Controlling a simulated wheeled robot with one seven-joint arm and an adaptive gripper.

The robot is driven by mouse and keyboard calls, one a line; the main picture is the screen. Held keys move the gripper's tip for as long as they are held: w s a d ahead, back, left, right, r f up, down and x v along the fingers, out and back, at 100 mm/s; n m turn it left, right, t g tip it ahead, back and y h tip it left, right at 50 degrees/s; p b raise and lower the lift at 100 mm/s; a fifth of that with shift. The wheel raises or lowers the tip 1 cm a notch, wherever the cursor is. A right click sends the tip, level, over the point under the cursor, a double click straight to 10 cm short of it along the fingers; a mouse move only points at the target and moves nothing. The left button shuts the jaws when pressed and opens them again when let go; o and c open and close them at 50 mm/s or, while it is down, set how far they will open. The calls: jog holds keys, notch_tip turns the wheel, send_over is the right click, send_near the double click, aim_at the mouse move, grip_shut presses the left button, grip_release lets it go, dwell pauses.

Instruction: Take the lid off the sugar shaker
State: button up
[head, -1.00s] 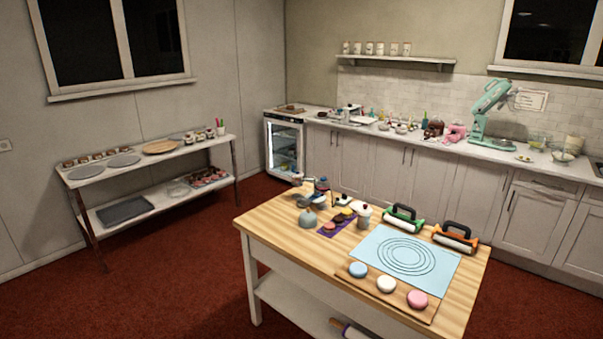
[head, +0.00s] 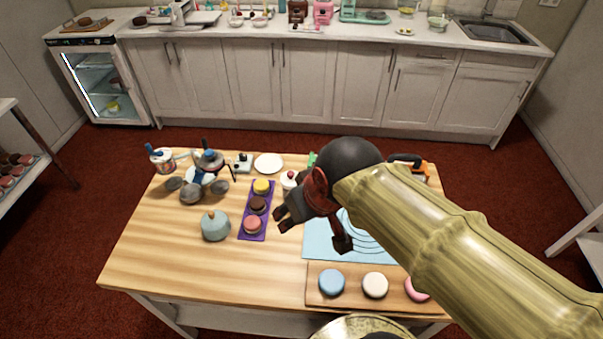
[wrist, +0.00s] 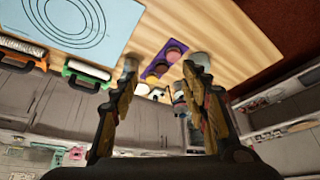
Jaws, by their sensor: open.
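The sugar shaker seems to be the small pale container with a red knob on its lid (head: 289,179), standing on the wooden table just right of the purple mat. My arm hides part of it in the head view. In the wrist view a pale round shape beside the left fingertip may be the same container. My gripper (head: 312,232) is open and empty above the table, nearer the front than the shaker and apart from it. In the wrist view its two fingers (wrist: 162,70) are spread with nothing between them.
The purple mat (head: 244,224) bears several macarons. A blue-grey domed pot (head: 215,228) stands left of it. A cluster of pots and cups (head: 192,190) is at the back left. A blue mat (head: 316,247) and macaron board (head: 318,297) lie right. The table's front left (head: 160,262) is clear.

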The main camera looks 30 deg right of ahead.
aim_at(292, 175)
jog(key=shift+o, duration=1.4)
jog(key=w+d+p, duration=0.1)
jog(key=w+p, duration=0.1)
jog(key=w, duration=0.6)
jog(key=shift+w+d, duration=0.25)
jog(key=shift+d, duration=0.05)
jog(key=shift+o, duration=1.1)
jog(key=w+d+f+p, duration=0.2)
jog(key=w+d+f, duration=0.1)
jog(key=w, duration=0.3)
jog(key=shift+w+g, duration=0.3)
jog(key=shift+o, duration=1.4)
jog(key=w+d+f+p, duration=0.2)
jog(key=w+d+f, duration=0.2)
jog(key=w+f, duration=0.2)
jog(key=shift+w+d+f+p, duration=0.15)
jog(key=shift+w+d+p, duration=0.2)
jog(key=shift+d+p, duration=0.05)
jog(key=f, duration=0.1)
jog(key=w+d+f, duration=0.1)
jog(key=f, duration=0.1)
jog(key=w+d+f, duration=0.1)
jog(key=f, duration=0.1)
jog(key=shift+w+d+f, duration=0.2)
jog(key=shift+w+f, duration=0.05)
jog(key=shift+b+x, duration=0.55)
jog(key=shift+x, duration=2.4)
